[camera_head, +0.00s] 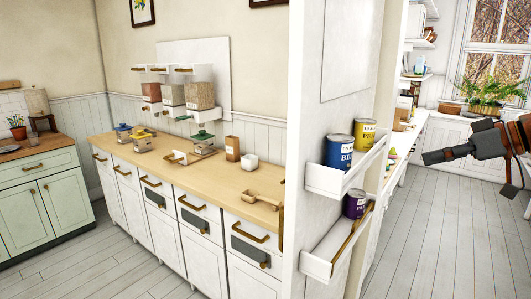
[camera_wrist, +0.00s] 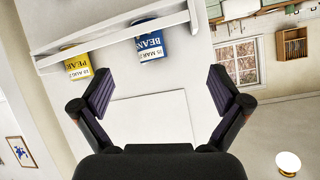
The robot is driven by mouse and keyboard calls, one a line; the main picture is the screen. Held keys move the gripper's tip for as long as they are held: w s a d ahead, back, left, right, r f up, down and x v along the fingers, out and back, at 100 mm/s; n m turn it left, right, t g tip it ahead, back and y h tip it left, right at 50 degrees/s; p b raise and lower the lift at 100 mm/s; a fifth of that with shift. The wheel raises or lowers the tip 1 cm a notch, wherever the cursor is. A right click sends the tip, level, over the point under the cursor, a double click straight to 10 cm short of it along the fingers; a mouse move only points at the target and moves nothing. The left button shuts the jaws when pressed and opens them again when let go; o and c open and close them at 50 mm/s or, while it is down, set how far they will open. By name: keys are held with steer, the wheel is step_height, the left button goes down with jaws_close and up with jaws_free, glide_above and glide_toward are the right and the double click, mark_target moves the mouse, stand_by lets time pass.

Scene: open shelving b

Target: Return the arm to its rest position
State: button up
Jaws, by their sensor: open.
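My gripper (camera_head: 428,158) extends in from the right edge in the head view, in the air to the right of the wall shelves and clear of them. In the wrist view my gripper (camera_wrist: 158,100) has its two dark fingers spread wide apart with nothing between them. A blue can labelled BEANS (camera_head: 339,152) stands on the upper white wall shelf (camera_head: 325,182), and it also shows in the wrist view (camera_wrist: 152,46). A yellow can (camera_head: 364,134) stands beside it, also in the wrist view (camera_wrist: 77,70).
A purple can (camera_head: 355,204) stands on the lower wall shelf (camera_head: 318,267). A long wooden counter (camera_head: 222,172) with jars and dispensers runs along the left. A potted plant (camera_head: 490,93) stands by the window. The floor (camera_head: 430,240) below my gripper is clear.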

steer(key=s+a+f+m+g+h, duration=0.1)
steer(key=s+a+f+g, duration=0.2)
steer(key=s+a+f, duration=0.55)
steer(key=s+a+f+m+g+h, duration=0.15)
steer(key=a+f+g, duration=0.35)
steer(key=a, duration=0.9)
steer(key=s+d+f+m+g+h, duration=0.1)
steer(key=s+f+m+h, duration=0.3)
steer(key=s+f, duration=1.3)
steer(key=s+g+h, duration=0.1)
steer(key=s+h, duration=0.1)
steer(key=s, duration=0.1)
steer(key=shift+s, duration=0.3)
steer(key=shift+f, duration=0.1)
steer(key=shift+c, duration=0.4)
